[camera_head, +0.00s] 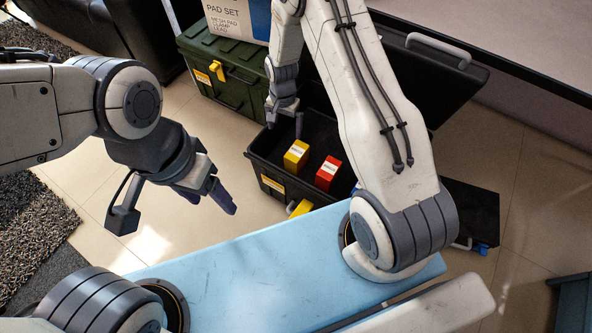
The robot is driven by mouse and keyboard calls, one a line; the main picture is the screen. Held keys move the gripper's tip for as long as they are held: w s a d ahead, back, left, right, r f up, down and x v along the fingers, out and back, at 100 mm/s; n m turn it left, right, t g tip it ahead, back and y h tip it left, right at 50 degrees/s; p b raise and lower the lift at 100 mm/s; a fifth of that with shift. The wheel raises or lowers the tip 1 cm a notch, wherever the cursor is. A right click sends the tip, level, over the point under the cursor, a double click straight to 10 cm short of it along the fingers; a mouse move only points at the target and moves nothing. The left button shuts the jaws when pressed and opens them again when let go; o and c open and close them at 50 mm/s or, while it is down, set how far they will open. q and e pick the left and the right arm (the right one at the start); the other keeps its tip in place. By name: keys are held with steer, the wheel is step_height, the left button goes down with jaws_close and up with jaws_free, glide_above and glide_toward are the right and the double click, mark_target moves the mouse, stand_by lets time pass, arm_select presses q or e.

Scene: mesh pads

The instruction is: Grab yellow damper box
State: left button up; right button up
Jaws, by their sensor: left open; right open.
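The yellow damper box (296,156) stands inside the open black case (262,171) on the floor, with a pale label on its top. A red box (328,173) stands just to its right in the same case. My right gripper (284,122) is open over the case's back left part, above and slightly left of the yellow box, apart from it. Its fingers point down. My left gripper (222,198) is open and empty over the floor, left of the case.
A closed green case (214,60) with a yellow latch stands behind, with a labelled carton (238,18) on it. The black case's raised lid (440,75) is behind my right arm. A shaggy rug (35,225) lies at left. Tiled floor is clear between the rug and the case.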

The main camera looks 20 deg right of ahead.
steer(key=m+b, duration=0.2)
glide_above(295, 151)
step_height(295, 151, down, 9)
steer(key=shift+w+a+f, duration=0.1)
step_height(295, 151, down, 5)
steer(key=shift+r+b, duration=0.2)
steer(key=shift+b, duration=1)
steer(key=f+b, duration=0.1)
steer(key=f, duration=0.1)
steer(key=f+b, duration=0.1)
steer(key=f, duration=0.1)
steer(key=f+b, duration=0.1)
steer(key=f, duration=0.1)
steer(key=shift+s+d+b, duration=0.2)
steer(key=shift+d+b, duration=0.15)
steer(key=shift+d, duration=0.05)
arm_select(q)
step_height(295, 151, down, 10)
steer(key=shift+r, duration=0.2)
arm_select(e)
steer(key=shift+r, duration=0.1)
steer(key=shift+r, duration=0.1)
steer(key=c, duration=1.6)
